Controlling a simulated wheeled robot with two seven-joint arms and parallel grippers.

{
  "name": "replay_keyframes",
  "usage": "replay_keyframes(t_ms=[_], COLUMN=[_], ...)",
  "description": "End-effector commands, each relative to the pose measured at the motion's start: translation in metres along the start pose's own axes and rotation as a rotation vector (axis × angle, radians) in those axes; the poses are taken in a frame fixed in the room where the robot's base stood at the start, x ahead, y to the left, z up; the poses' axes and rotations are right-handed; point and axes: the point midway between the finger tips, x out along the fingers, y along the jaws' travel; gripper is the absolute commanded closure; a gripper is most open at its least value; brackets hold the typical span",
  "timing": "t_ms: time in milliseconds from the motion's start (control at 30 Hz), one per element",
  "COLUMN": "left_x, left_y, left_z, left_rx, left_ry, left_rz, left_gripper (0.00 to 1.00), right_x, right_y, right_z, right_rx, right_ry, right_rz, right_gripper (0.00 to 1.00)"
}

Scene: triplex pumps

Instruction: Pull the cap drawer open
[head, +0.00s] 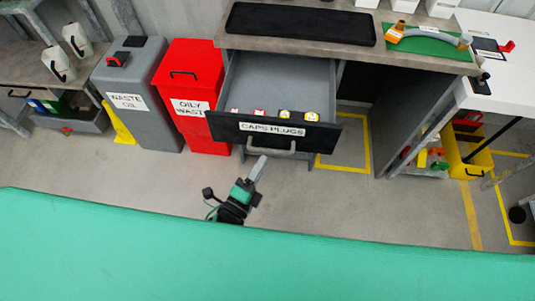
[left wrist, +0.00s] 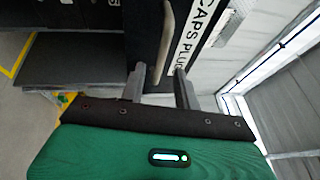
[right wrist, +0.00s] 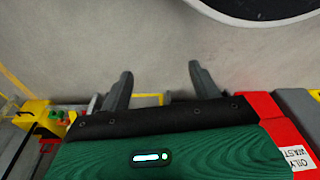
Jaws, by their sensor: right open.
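The cap drawer (head: 270,82), labelled CAPS PLUGS, stands pulled out from under the bench, its grey inside showing. Red and yellow caps (head: 298,115) lie just behind its dark front. Its pale bar handle (head: 272,150) is on the front below the label. My left gripper (head: 261,160) is just below and left of the handle in the head view. In the left wrist view, the left fingers (left wrist: 160,70) are apart, with the handle (left wrist: 166,35) in line with the gap. My right gripper (right wrist: 160,68) is open and empty over the floor; the head view does not show it.
A red oily waste bin (head: 190,85) and a grey waste oil bin (head: 130,90) stand left of the drawer. The bench top (head: 220,42) carries a black mat (head: 300,24). A yellow crate (head: 465,150) is at right. Floor in front of the drawer is free.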

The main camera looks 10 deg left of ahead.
Motion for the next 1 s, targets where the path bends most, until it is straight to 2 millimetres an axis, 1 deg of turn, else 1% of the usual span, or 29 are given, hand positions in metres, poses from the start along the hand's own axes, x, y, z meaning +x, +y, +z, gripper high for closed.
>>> replay_keyframes(t_ms=[33, 200, 300, 400, 600, 1000], left_x=[-0.012, -0.045, -0.061, -0.073, -0.085, -0.085], left_y=[0.002, 0.002, 0.002, 0.001, 0.000, 0.000], left_z=[0.000, 0.000, 0.000, 0.000, 0.000, 0.000], left_rx=[0.000, 0.000, 0.001, 0.001, 0.001, 0.001], left_ry=[0.000, 0.000, 0.000, 0.000, 0.000, 0.000], left_rz=[0.003, 0.003, 0.004, 0.002, 0.000, 0.000], left_gripper=[0.68, 0.68, 0.68, 0.68, 0.68, 0.68], right_x=[-0.002, -0.013, -0.020, -0.026, -0.033, -0.034], right_y=[-0.001, -0.002, -0.003, -0.002, -0.002, -0.003], right_z=[0.000, 0.000, -0.003, -0.008, -0.012, -0.012], right_rx=[0.001, 0.003, 0.004, 0.005, 0.006, 0.007], right_ry=[0.000, -0.009, -0.006, 0.001, 0.003, 0.006], right_rz=[-0.001, -0.004, -0.005, -0.004, -0.005, -0.007], right_gripper=[0.37, 0.37, 0.37, 0.37, 0.37, 0.37])
